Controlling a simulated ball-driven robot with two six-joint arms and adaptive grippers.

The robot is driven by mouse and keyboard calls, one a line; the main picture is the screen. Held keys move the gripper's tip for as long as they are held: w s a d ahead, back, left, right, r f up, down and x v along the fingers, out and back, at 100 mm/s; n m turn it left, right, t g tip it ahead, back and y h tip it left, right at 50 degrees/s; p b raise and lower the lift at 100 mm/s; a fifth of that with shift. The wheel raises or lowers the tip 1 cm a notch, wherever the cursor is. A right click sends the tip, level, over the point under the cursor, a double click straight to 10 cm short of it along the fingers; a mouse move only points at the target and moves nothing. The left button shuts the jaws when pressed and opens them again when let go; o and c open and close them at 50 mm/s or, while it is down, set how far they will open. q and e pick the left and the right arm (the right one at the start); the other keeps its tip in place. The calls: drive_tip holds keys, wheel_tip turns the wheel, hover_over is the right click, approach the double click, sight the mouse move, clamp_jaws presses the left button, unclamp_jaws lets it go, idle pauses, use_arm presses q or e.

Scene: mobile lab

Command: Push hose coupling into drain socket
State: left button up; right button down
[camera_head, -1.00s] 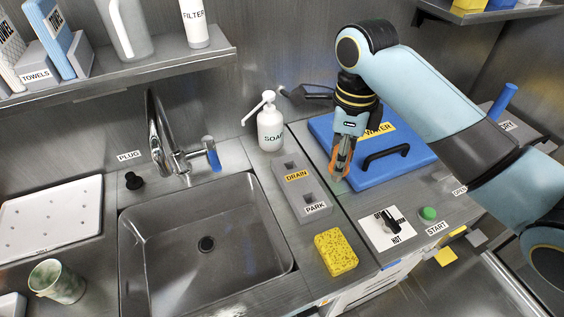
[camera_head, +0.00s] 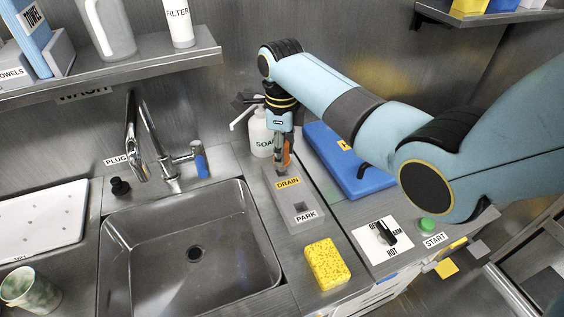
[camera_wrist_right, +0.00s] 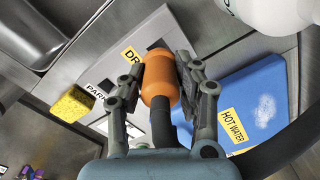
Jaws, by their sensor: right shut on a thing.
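My right gripper (camera_head: 283,163) is shut on the orange hose coupling (camera_wrist_right: 158,80), which sits between both fingers in the right wrist view. A dark hose (camera_wrist_right: 163,128) runs back from the coupling toward my wrist. The grey socket block (camera_head: 286,209) has a DRAIN label (camera_head: 288,183) and a PARK label (camera_head: 305,216). In the head view the gripper is at the block's far end, just behind the DRAIN label. The drain socket is hidden behind the gripper and coupling. I cannot tell whether the coupling is in it. My left gripper is out of view.
A white soap bottle (camera_head: 261,134) stands close behind the gripper. The blue HOT WATER lid (camera_head: 340,168) lies to the right. The sink (camera_head: 195,283) is left of the block, and a yellow sponge (camera_head: 326,264) lies in front.

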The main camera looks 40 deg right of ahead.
wheel_tip(320, 180, down, 3)
drive_tip(key=shift+r, duration=0.1)
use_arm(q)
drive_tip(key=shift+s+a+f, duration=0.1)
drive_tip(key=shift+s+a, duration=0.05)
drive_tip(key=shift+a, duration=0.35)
use_arm(e)
drive_tip(key=shift+f, duration=0.45)
drive_tip(key=shift+f, duration=0.1)
drive_tip(key=c, duration=0.9)
unclamp_jaws()
drive_tip(key=shift+c, duration=0.2)
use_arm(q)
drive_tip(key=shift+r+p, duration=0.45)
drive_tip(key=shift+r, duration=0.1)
use_arm(e)
wheel_tip(320, 180, up, 12)
drive_tip(key=shift+r, duration=0.15)
